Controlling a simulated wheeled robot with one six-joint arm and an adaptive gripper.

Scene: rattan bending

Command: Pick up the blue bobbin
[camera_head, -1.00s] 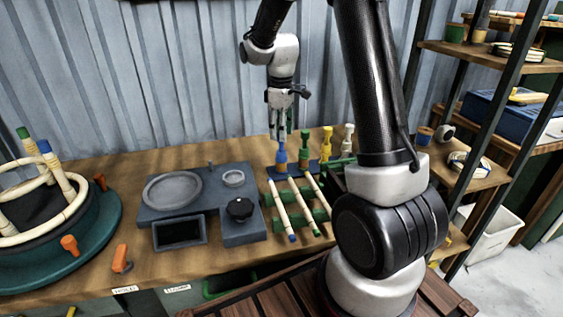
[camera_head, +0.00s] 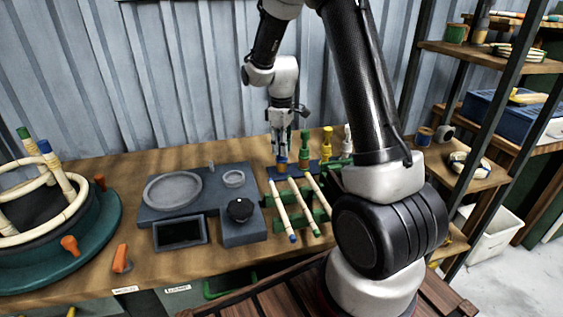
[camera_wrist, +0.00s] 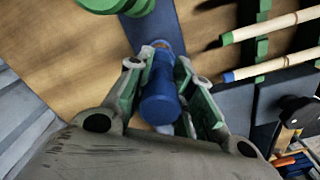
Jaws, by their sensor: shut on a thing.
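The blue bobbin (camera_wrist: 160,98) stands between the two fingers of my gripper (camera_wrist: 160,90) in the wrist view, and the fingers are closed on its sides. In the head view my gripper (camera_head: 281,152) points down over the left end of the dark blue bobbin rack (camera_head: 268,174). Only a small blue part of the bobbin (camera_head: 281,160) shows there below the fingers; the rest is hidden by them. The bobbin still appears to be at its place on the rack; I cannot tell whether it is lifted.
Green (camera_head: 304,146), yellow (camera_head: 326,143) and white bobbins stand close on the right. Rattan poles (camera_head: 280,207) lie on green holders in front. A grey scale-like unit (camera_head: 190,195) is to the left, with a bending ring (camera_head: 45,210) beyond it. A corrugated wall stands behind.

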